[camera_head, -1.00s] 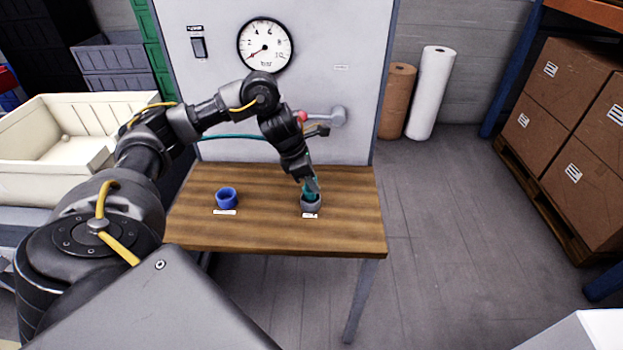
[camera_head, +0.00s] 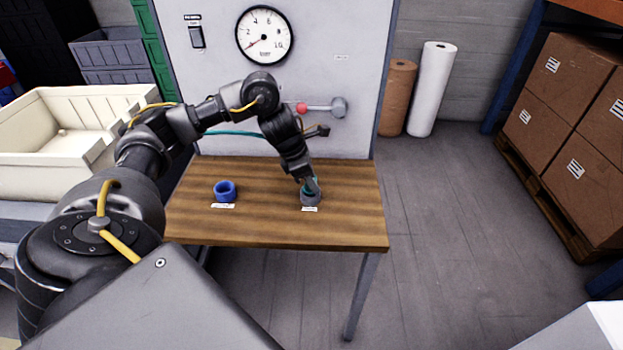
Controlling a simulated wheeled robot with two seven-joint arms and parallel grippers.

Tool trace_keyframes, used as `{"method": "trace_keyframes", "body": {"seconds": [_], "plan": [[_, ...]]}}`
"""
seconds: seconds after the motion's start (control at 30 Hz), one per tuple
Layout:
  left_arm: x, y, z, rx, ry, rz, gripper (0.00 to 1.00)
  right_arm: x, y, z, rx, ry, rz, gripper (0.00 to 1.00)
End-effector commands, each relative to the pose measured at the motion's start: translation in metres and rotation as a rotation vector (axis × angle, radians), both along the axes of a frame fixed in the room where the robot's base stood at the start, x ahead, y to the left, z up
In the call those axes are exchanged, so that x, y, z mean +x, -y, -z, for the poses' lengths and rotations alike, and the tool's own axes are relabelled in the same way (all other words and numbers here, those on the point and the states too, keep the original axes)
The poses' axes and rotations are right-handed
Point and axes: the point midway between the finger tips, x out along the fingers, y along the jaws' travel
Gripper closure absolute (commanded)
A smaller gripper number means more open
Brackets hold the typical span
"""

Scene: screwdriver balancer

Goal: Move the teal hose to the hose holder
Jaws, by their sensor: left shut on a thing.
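The teal hose (camera_head: 233,133) shows as a line running from the left behind my left arm, in front of the grey panel. That gripper is shut on the hose end and points down at a grey ring-shaped holder (camera_head: 311,199) on the wooden table. The hose end is at the mouth of the grey holder; how deep it sits is hidden by the fingers. A blue ring-shaped holder (camera_head: 225,192) stands to the left on the table. My right gripper is out of view.
The wooden table (camera_head: 260,225) is clear between and in front of the holders. A grey panel (camera_head: 350,60) with a gauge (camera_head: 264,35), a switch (camera_head: 196,36) and a red-tipped lever (camera_head: 322,107) rises behind it. Cardboard boxes (camera_head: 560,130) stand at the right.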

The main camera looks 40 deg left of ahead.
Motion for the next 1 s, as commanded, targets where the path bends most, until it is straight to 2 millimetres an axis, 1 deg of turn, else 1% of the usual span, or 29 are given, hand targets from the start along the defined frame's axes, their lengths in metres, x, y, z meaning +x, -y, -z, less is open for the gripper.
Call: {"method": "trace_keyframes", "body": {"seconds": [0.27, 0.3, 0.47, 0.5, 0.9, 0.97, 1.0], "plan": [[0.0, 0.0, 0.001, -0.001, 0.001, 0.0, 0.96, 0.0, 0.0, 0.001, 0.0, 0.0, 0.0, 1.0], [0.0, 0.0, 0.001, -0.001, 0.001, 0.0, 0.69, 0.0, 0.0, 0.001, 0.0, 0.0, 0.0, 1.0], [0.0, 0.0, 0.001, 0.0, 0.0, 0.0, 0.48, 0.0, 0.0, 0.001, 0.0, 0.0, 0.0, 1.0], [0.0, 0.0, 0.001, 0.0, 0.0, 0.0, 0.46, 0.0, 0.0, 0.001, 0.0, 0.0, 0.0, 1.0], [0.0, 0.0, 0.001, 0.0, 0.0, 0.0, 0.46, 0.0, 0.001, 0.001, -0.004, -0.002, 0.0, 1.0], [0.0, 0.0, 0.001, 0.0, 0.0, 0.0, 0.46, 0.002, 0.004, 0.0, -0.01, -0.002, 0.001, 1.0], [0.0, -0.001, -0.002, 0.001, 0.002, -0.001, 0.46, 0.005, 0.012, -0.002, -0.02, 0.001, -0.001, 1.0]]}}
